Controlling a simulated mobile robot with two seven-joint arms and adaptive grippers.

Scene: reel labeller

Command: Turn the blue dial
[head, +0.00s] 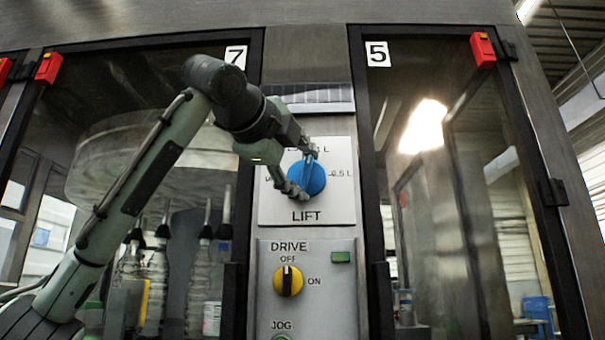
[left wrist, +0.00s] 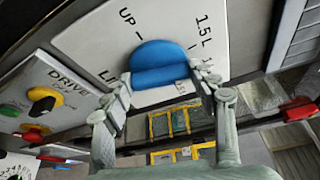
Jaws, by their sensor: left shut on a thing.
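The blue dial (head: 309,178) sits on a pale panel (head: 345,207) marked LIFT, with a 0.5 L mark to its right. My left gripper (head: 299,176) is at the dial, its fingers shut on it. In the left wrist view the blue dial (left wrist: 158,62) lies between the two fingertips of the left gripper (left wrist: 163,88). The UP and 1.5 L marks show beyond it there. The gripper hides the panel's left and upper marks in the head view. My right gripper is in neither view.
Red blocks (head: 483,50) sit at the door tops. The space right of the dial is clear.

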